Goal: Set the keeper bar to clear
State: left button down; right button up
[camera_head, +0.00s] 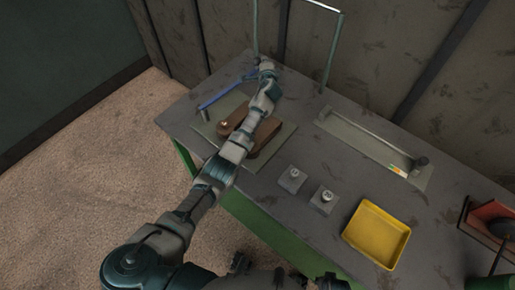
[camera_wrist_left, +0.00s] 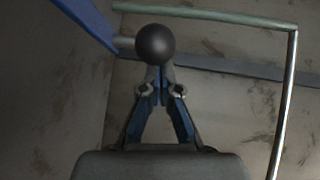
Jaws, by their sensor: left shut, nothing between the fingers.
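A blue bar (camera_head: 222,94) lies at the back left of the bench, above a plate. Its near end is by a short grey post (camera_head: 205,115), and its far end runs towards my left gripper (camera_head: 265,70). In the left wrist view the blue bar (camera_wrist_left: 88,22) crosses the upper left corner, and a round black knob (camera_wrist_left: 155,44) is just beyond the tips of my left gripper (camera_wrist_left: 160,86). The fingers are shut and empty; I cannot tell whether they touch the knob. I cannot tell for certain that the blue bar is the keeper bar.
A brown part (camera_head: 267,134) lies on a pale plate (camera_head: 276,143) partly under my left arm. A metal tube frame (camera_head: 328,52) stands behind. To the right are a grey rail (camera_head: 365,145), two small blocks (camera_head: 292,179) (camera_head: 323,199) and a yellow tray (camera_head: 352,236).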

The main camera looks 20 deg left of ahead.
pick_arm(q)
jog(key=shift+a, duration=0.2)
jog(key=v, duration=1.2)
jog(key=shift+d, duration=0.3)
jog(key=shift+a+f, duration=0.1)
